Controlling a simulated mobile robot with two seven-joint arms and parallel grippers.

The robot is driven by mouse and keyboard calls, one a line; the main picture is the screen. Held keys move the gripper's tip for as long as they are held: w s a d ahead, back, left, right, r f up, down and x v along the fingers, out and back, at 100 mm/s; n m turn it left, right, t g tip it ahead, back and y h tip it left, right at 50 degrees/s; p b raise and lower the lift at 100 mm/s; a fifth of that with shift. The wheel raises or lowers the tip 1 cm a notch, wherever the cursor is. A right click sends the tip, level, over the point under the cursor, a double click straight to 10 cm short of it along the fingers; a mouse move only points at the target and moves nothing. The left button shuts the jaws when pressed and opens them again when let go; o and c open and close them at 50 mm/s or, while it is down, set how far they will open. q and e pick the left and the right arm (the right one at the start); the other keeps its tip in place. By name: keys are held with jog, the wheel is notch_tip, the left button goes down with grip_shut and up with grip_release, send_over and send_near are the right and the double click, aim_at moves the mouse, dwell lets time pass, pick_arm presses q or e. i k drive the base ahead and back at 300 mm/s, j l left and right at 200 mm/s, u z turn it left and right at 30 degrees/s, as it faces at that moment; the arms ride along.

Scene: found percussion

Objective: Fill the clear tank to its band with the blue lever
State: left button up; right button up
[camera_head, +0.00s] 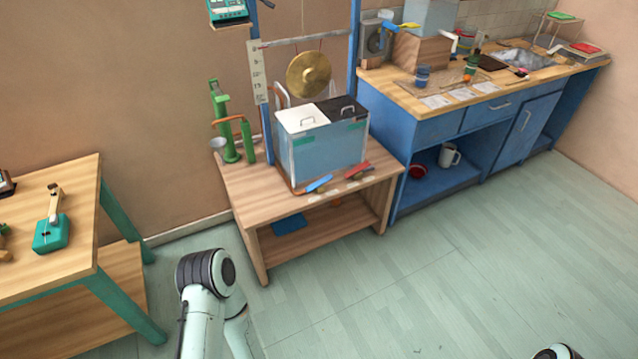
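The clear tank (327,152) stands on a low wooden table against the wall. Its top has a white lid half and a black lid half, each with a handle. The blue lever (319,183) lies at the table's front edge, below the tank. A red lever (357,171) is just right of it. My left arm (206,290) reaches up from the bottom, well short of the table; its gripper is not visible. Only a bit of my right arm (556,352) shows at the bottom right.
A brass gong (308,74) hangs from a blue frame behind the tank. A green pump-like device (224,125) stands left of it. A blue counter (440,128) is at right, a wooden table (50,235) at left. The floor (440,270) in front is clear.

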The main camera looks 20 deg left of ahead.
aim_at(318, 183)
jog(key=i+j+z, duration=0.35)
jog(key=i+j, duration=0.2)
jog(key=j, duration=0.2)
jog(key=i+j+z, duration=0.2)
jog(key=j, duration=0.2)
jog(key=i+j+z, duration=0.2)
jog(key=i+j, duration=0.4)
jog(key=i, duration=0.1)
